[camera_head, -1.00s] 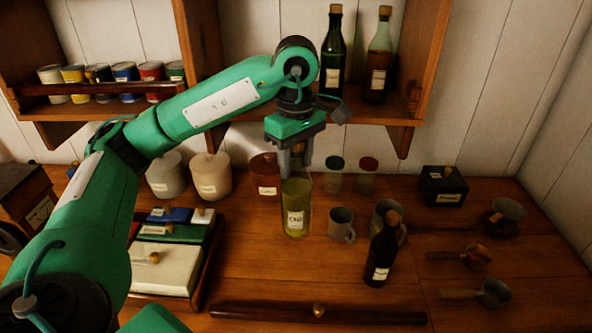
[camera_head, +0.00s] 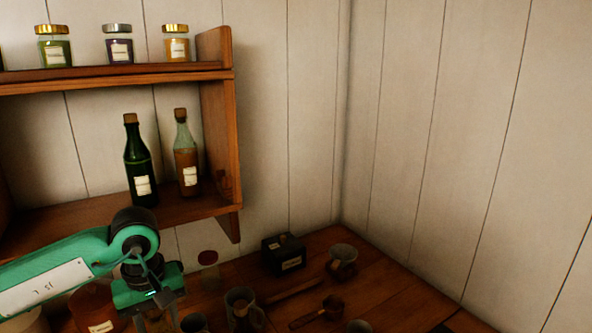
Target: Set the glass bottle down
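My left gripper (camera_head: 155,312) shows at the bottom left of the head view, pointing down over the counter. Its fingertips run close to the lower edge, and I cannot tell whether they are open or shut. The glass bottle with yellow-green liquid, seen under this gripper a second ago, cannot be made out now; its place is at or below the picture's edge. My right gripper is not in view.
A green bottle (camera_head: 140,170) and a clear bottle with brown contents (camera_head: 187,165) stand on the shelf (camera_head: 85,220) above. A metal mug (camera_head: 233,297), a red-lidded jar (camera_head: 208,268), a black box (camera_head: 284,254) and scoops (camera_head: 322,314) stand on the counter (camera_head: 385,290).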

